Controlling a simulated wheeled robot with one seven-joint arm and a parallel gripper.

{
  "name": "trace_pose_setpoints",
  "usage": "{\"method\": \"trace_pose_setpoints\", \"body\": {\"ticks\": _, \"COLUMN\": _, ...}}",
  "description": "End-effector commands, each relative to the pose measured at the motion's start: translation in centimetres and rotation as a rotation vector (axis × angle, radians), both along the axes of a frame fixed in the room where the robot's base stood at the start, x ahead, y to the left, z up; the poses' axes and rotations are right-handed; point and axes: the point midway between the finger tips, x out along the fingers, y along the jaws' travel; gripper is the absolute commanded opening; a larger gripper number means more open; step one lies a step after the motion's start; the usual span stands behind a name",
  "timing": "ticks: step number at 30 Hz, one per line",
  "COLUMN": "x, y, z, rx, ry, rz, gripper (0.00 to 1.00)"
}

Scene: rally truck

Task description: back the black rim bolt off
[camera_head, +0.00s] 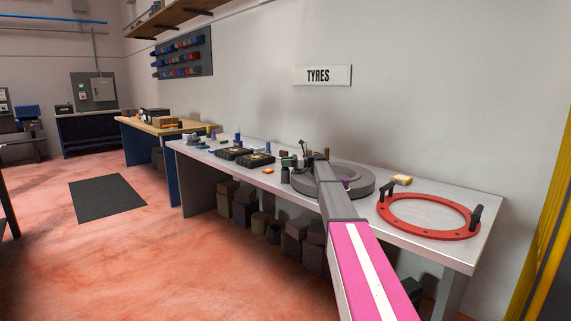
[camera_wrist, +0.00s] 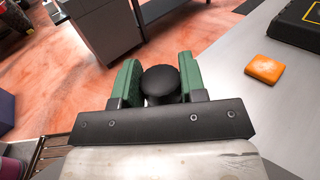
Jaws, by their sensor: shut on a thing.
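In the wrist view, my gripper (camera_wrist: 160,80) has its two green fingers on either side of a black, round-topped piece, the black rim bolt (camera_wrist: 161,82). The fingers are shut on it. Its lower part is hidden behind the gripper's black crossbar. In the head view, my gripper (camera_head: 291,161) is small, at the left edge of the dark grey round rim (camera_head: 363,187) on the bench. My arm covers part of the rim. I cannot tell from here whether the bolt is still seated in anything.
An orange block (camera_wrist: 265,69) lies right of my gripper in the wrist view. Boxes (camera_head: 243,206) stand under the bench.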

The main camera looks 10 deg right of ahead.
Motion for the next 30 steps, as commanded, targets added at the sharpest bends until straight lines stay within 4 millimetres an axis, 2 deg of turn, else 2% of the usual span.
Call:
{"method": "trace_pose_setpoints", "body": {"ticks": 12, "x": 0.11, "y": 0.17, "z": -0.4, "rx": -0.008, "ry": 0.003, "rz": 0.23, "gripper": 0.15}}
{"method": "trace_pose_setpoints", "body": {"ticks": 30, "x": -0.14, "y": 0.15, "z": -0.4, "rx": -0.008, "ry": 0.004, "rz": 0.278, "gripper": 0.15}}
